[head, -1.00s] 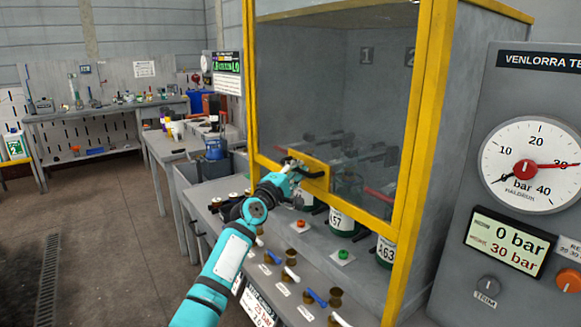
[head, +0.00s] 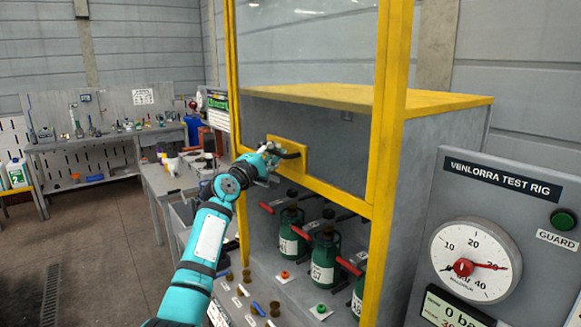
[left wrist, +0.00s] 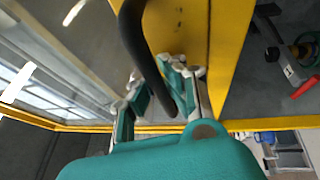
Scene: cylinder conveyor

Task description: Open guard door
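The guard door (head: 310,50) is a clear panel in a yellow frame on the grey test rig. In the head view its lower rail (head: 345,202) stands above the green cylinders, leaving the front below it open. The black door handle (head: 288,155) sits on a yellow plate (head: 300,150) low on the door. My left gripper (head: 268,156) is at this handle. My right gripper is in neither view.
Several green cylinders (head: 325,258) with red levers stand in the rig below the door. A gauge panel (head: 530,215) stands at right. Workbenches (head: 105,145) stand at the back left; the floor at left is clear.

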